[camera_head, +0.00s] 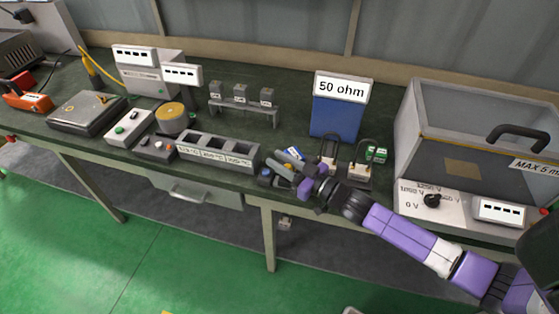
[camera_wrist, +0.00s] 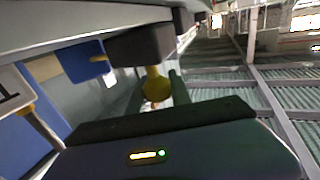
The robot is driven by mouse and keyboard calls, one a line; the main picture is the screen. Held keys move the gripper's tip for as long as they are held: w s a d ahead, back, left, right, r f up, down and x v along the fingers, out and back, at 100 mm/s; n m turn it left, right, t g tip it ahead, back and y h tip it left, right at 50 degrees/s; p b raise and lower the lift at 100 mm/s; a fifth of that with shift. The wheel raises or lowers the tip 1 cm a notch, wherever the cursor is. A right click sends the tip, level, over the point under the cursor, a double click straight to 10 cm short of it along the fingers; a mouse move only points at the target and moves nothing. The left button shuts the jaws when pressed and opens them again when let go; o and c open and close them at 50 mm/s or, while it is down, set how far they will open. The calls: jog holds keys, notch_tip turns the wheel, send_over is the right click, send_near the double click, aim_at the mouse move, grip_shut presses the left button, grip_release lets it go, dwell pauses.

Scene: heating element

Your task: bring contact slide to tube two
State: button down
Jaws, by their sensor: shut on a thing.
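My gripper (camera_head: 292,176) is low over the front of the bench, left of two dark upright loops on pale bases: the left loop (camera_head: 329,163) and the right loop (camera_head: 359,173). I cannot tell which is tube two. The wrist view shows a yellow rounded piece (camera_wrist: 156,86) below a dark block (camera_wrist: 140,45), close to the gripper.
A blue box marked 50 ohm (camera_head: 335,118) stands behind the loops. A large grey open-topped box (camera_head: 475,130) stands to the right. A grey three-compartment holder (camera_head: 217,157) sits to the left. A low stand (camera_head: 245,110) carries three small blocks. Dark bench top shows between them.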

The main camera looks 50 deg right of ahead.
dwell(0.9)
jog(key=s+d, duration=0.1)
jog(key=s, duration=0.2)
jog(key=s+d, duration=0.1)
jog(key=s, duration=0.2)
jog(key=s+d, duration=0.1)
jog(key=s, duration=0.2)
jog(key=shift+s+d+p, duration=0.2)
jog(key=shift+s+p, duration=0.05)
jog(key=shift+p, duration=0.1)
jog(key=c, duration=1.2)
grip_release()
jog(key=shift+o, duration=0.2)
jog(key=shift+s+a+b, duration=0.2)
jog(key=shift+s+b, duration=0.5)
jog(key=shift+s, duration=3.2)
